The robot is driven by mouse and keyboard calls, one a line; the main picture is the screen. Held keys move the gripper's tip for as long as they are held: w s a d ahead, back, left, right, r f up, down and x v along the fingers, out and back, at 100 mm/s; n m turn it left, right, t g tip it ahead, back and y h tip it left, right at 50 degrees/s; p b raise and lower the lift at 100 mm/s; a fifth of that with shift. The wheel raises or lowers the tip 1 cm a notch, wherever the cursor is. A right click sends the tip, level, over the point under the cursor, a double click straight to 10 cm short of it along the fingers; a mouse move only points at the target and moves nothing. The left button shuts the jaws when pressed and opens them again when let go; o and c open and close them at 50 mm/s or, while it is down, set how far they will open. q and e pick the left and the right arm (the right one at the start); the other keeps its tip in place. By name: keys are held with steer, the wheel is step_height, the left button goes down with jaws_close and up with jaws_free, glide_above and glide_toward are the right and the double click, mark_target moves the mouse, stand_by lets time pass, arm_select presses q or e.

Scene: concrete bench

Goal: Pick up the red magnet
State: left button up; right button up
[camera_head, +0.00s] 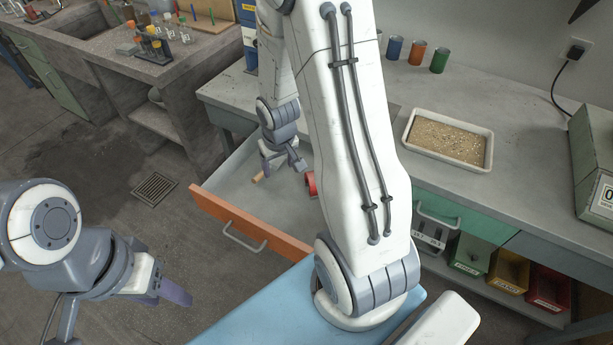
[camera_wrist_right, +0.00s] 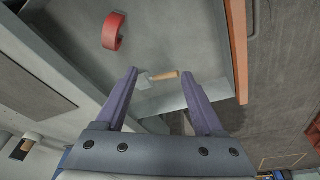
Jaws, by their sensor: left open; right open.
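The red magnet (camera_head: 310,184) is a curved red piece lying in the open drawer (camera_head: 240,185). My arm partly covers it in the head view. It shows whole at the upper left of the right wrist view (camera_wrist_right: 113,31). My right gripper (camera_head: 283,167) is open and empty above the drawer, to the left of the magnet. In the right wrist view its fingers point at a small wooden-handled tool (camera_wrist_right: 166,76), with the magnet off to the left. My left gripper (camera_head: 175,292) is at the lower left, away from the drawer, open and seemingly empty.
The drawer's orange front (camera_head: 248,224) and side walls bound the space around the magnet. On the bench stand a tray of grit (camera_head: 447,139) and several coloured cups (camera_head: 417,52). Labelled bins (camera_head: 508,271) sit below at the right. Open floor lies left of the drawer.

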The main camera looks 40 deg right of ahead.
mark_target(309, 179)
steer(key=d+f+m, duration=0.1)
steer(key=d+f, duration=0.2)
steer(key=d+f+m+b, duration=0.1)
steer(key=d+f, duration=0.2)
steer(key=f, duration=0.1)
steer(key=d+f, duration=0.4)
steer(key=shift+s+d+m+t, duration=0.1)
steer(key=shift+s+m+t, duration=0.05)
steer(key=shift+m+t, duration=0.2)
steer(key=shift+d+x, duration=0.15)
steer(key=shift+x, duration=1.35)
steer(key=shift+d+x, duration=0.2)
steer(key=shift+x, duration=1.35)
steer(key=shift+s, duration=0.1)
jaws_close()
